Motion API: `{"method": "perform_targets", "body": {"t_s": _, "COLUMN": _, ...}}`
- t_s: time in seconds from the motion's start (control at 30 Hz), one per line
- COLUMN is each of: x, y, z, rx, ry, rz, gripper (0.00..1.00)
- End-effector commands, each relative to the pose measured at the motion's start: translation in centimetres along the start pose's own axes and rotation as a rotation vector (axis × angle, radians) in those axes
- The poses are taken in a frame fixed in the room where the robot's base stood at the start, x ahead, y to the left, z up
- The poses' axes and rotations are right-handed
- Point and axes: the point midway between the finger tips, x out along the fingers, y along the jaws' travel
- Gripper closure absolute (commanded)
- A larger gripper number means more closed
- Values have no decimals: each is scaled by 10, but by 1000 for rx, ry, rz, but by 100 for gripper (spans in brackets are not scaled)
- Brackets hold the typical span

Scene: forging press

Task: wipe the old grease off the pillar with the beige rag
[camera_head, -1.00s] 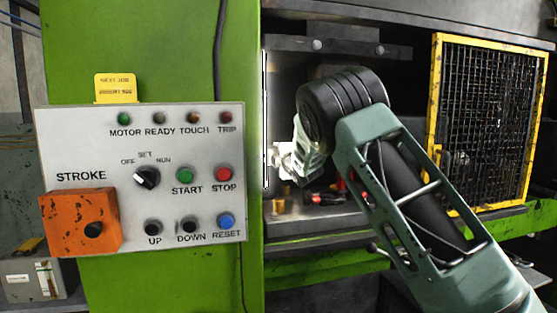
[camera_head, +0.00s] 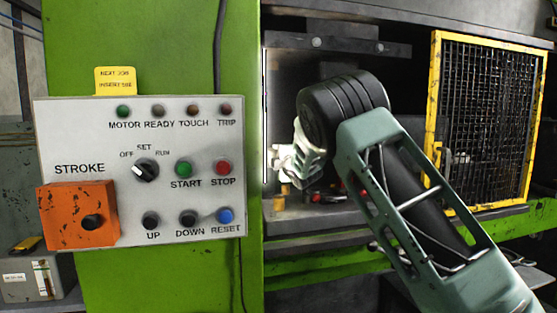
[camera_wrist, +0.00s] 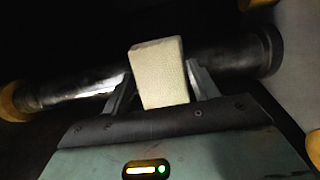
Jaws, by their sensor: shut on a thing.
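My gripper (camera_wrist: 158,88) is shut on the beige rag (camera_wrist: 160,75), which shows as a pale folded pad between the two fingers in the wrist view. The pillar (camera_wrist: 220,60) is a dark metal cylinder running across the wrist view behind the rag. It has a bright shiny stretch at left and a dark surface at right. The rag overlaps the pillar in the picture; I cannot tell whether they touch. In the head view my gripper is inside the press opening, mostly hidden by my wrist. I cannot clearly make out the rag or pillar there.
A green press column carries a grey control panel (camera_head: 80,136) with an orange box (camera_head: 65,220), left of my arm. A yellow-framed mesh guard (camera_head: 490,120) stands right. Small red and black items (camera_head: 318,195) lie on the press bed below my gripper.

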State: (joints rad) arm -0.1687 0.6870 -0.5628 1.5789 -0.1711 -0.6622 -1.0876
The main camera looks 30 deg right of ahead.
Motion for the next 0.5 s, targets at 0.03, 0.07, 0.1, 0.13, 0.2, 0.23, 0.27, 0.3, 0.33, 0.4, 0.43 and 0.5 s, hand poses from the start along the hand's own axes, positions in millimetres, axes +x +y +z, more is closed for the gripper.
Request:
{"method": "perform_targets", "body": {"t_s": 0.03, "x": 0, "y": -3, "z": -4, "rx": 0, "ry": 6, "rz": -4, "gripper": 59}}
{"method": "perform_targets", "body": {"t_s": 0.07, "x": 0, "y": -3, "z": -4, "rx": 0, "ry": 6, "rz": -4, "gripper": 59}}
{"method": "perform_targets", "body": {"t_s": 0.1, "x": 0, "y": -2, "z": -4, "rx": 0, "ry": 6, "rz": -4, "gripper": 59}}
{"method": "perform_targets", "body": {"t_s": 0.13, "x": 0, "y": -3, "z": -4, "rx": 0, "ry": 6, "rz": -4, "gripper": 59}}
{"method": "perform_targets", "body": {"t_s": 0.2, "x": 0, "y": -3, "z": -4, "rx": 0, "ry": 5, "rz": -5, "gripper": 59}}
{"method": "perform_targets", "body": {"t_s": 0.23, "x": 0, "y": -3, "z": -4, "rx": 0, "ry": 5, "rz": -5, "gripper": 59}}
{"method": "perform_targets", "body": {"t_s": 0.27, "x": 0, "y": -2, "z": -4, "rx": 0, "ry": 5, "rz": -5, "gripper": 59}}
{"method": "perform_targets", "body": {"t_s": 0.3, "x": 0, "y": -2, "z": -4, "rx": 0, "ry": 5, "rz": -5, "gripper": 59}}
{"method": "perform_targets", "body": {"t_s": 0.33, "x": 0, "y": -1, "z": -3, "rx": 0, "ry": 5, "rz": -5, "gripper": 59}}
{"method": "perform_targets", "body": {"t_s": 0.4, "x": 0, "y": 2, "z": -3, "rx": 0, "ry": 5, "rz": -5, "gripper": 59}}
{"method": "perform_targets", "body": {"t_s": 0.43, "x": 0, "y": 4, "z": -3, "rx": 0, "ry": 5, "rz": -4, "gripper": 59}}
{"method": "perform_targets", "body": {"t_s": 0.5, "x": 0, "y": 8, "z": -3, "rx": 0, "ry": 5, "rz": -3, "gripper": 59}}
